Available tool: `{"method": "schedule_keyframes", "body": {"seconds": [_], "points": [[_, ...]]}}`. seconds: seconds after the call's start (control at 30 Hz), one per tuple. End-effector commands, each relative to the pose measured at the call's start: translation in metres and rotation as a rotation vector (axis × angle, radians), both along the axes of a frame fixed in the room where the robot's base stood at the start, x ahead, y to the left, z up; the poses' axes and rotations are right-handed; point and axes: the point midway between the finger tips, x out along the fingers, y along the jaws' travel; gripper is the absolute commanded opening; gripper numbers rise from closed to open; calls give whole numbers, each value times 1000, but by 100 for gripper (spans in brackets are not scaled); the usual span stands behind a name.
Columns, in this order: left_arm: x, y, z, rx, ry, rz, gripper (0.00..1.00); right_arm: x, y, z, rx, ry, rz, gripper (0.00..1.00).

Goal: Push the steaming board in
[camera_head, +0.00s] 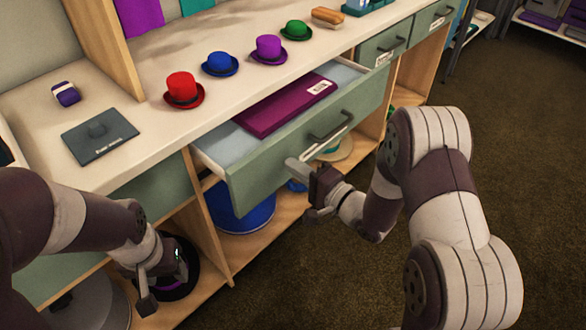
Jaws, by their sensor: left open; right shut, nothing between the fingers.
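No separate board labelled as a steaming board can be made out. A wide drawer (262,172) with a green front and a pale interior stands pulled out from under the counter. A purple flat box (285,108) with a white label lies in it. The drawer front has a dark bar handle (330,126) and a label. My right gripper (312,186) is shut and empty, just in front of the drawer front's lower part; whether it touches is unclear. My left gripper (162,276) is open and empty, low at the left by the shelf opening.
On the counter (150,130) stand red (183,90), blue (220,64), purple (268,50) and green (296,30) hats. A grey flat panel (98,136) lies left of them. A blue drum (240,210) is below the drawer. Carpet (330,270) is open at right.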

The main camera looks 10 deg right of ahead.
Motion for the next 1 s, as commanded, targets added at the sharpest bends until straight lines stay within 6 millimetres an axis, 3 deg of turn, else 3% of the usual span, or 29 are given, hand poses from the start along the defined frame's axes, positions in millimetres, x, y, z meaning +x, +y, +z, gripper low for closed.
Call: {"method": "schedule_keyframes", "body": {"seconds": [0.57, 1.0], "points": [[0, 0, -2, 0, 0, 0, 54, 13, 11, 1, -1, 0, 1, 0], [0, 0, 7, 0, 0, 0, 54, 99, 77, 0, -2, -2, 1, 0]]}}
